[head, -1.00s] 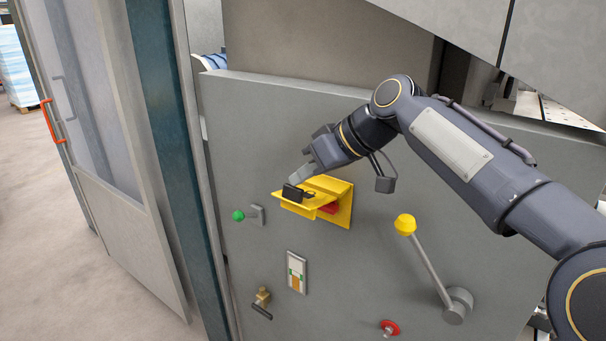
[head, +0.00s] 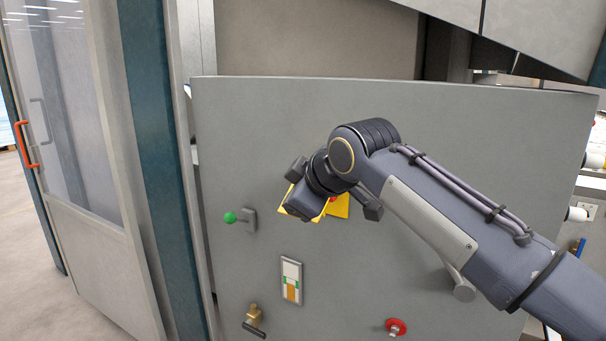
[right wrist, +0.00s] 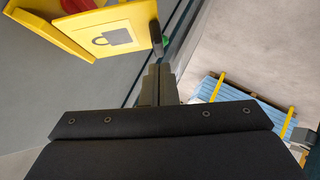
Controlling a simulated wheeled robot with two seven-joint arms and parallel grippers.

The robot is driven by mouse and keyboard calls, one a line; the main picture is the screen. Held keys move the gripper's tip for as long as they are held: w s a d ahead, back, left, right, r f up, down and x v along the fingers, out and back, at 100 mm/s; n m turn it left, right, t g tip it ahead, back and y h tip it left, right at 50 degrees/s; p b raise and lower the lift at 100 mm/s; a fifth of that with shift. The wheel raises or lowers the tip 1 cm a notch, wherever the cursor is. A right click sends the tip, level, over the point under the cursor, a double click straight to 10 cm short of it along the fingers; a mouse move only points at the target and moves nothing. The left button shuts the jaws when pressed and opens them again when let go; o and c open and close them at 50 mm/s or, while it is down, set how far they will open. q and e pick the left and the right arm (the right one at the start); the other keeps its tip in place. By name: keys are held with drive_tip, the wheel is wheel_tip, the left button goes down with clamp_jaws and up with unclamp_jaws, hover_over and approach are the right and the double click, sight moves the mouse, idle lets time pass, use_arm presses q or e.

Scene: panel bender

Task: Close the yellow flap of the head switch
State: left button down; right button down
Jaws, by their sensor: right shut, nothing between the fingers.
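The yellow flap (right wrist: 100,32) with a padlock symbol stands out from the yellow housing (right wrist: 30,28) in the right wrist view, and red shows in the gap between them. In the head view my right wrist covers most of the switch; only parts of the yellow housing (head: 342,208) and a bit of the red switch (head: 333,199) show. My right gripper (right wrist: 156,42) is shut and empty, its dark tip close beside the flap's outer edge; I cannot tell if they touch. My left gripper is out of view.
The grey panel holds a green knob (head: 230,217) left of the switch, a small labelled plate (head: 291,281), a brass fitting (head: 254,316) and a red button (head: 396,327) below. A glass door with a red handle (head: 23,145) stands at left.

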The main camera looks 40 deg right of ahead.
drive_tip(key=w+d+f+n+t+h+b, duration=0.1)
drive_tip(key=f+b, duration=0.4)
drive_tip(key=b, duration=0.6)
drive_tip(key=w+d+f+n+t+h+b, duration=0.1)
drive_tip(key=d+f+n+t+h+b, duration=0.3)
drive_tip(key=b, duration=0.6)
drive_tip(key=shift+w+d+f+n+t+h+b, duration=0.15)
drive_tip(key=shift+d+f+n+t+h+b, duration=0.25)
drive_tip(key=shift+f+n+t+h, duration=0.3)
drive_tip(key=shift+r, duration=0.2)
drive_tip(key=shift+a, duration=0.1)
